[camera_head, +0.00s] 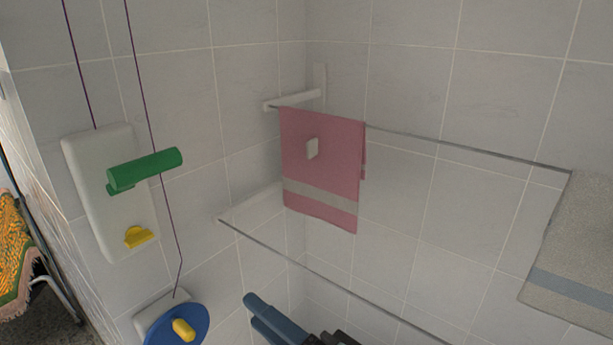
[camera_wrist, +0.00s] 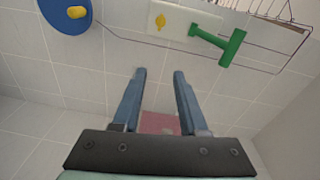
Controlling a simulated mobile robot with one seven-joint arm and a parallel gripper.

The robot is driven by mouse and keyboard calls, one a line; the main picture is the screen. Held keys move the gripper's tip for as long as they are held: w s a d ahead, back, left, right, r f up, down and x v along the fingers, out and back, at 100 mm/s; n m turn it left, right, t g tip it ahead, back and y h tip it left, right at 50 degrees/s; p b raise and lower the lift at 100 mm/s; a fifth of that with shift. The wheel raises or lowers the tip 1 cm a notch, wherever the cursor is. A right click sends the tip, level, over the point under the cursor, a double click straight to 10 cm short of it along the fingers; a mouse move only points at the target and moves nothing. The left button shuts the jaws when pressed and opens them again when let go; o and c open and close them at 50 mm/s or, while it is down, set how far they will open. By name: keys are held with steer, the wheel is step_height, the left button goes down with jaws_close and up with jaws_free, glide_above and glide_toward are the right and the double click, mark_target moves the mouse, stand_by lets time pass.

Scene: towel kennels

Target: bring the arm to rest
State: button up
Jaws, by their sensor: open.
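My gripper (camera_wrist: 159,75) is open and empty in the wrist view, its two blue fingers apart with tiled wall beyond them. In the head view my gripper (camera_head: 254,307) shows at the bottom edge, apart from the towels and below the bare lower rail. A pink towel (camera_head: 322,190) with a pale stripe hangs over the upper rail, with a small pale block on its front. In the wrist view part of the pink towel (camera_wrist: 160,124) shows between the fingers, mostly hidden by my gripper.
A white panel (camera_head: 90,200) with a green handle (camera_head: 146,170) and yellow knob (camera_head: 138,237) is on the left wall. Below it is a blue disc (camera_head: 170,330). A bare lower rail (camera_head: 330,278) crosses near my gripper. A grey towel (camera_head: 580,240) hangs at right.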

steer(key=w+d+r+n+t+h, duration=0.1)
steer(key=w+r+n+t+h, duration=0.4)
steer(key=r, duration=0.9)
steer(key=s+d+r+n+t+h, duration=0.1)
steer(key=s+r+t+h, duration=0.3)
steer(key=r, duration=0.6)
steer(key=s+d+r+n+t+h+b, duration=0.1)
steer(key=s+r+t+h, duration=0.3)
steer(key=r, duration=0.6)
steer(key=s+d+t, duration=0.1)
steer(key=s+t, duration=0.1)
steer(key=shift+s+d+b, duration=0.15)
steer(key=shift+s+b, duration=0.15)
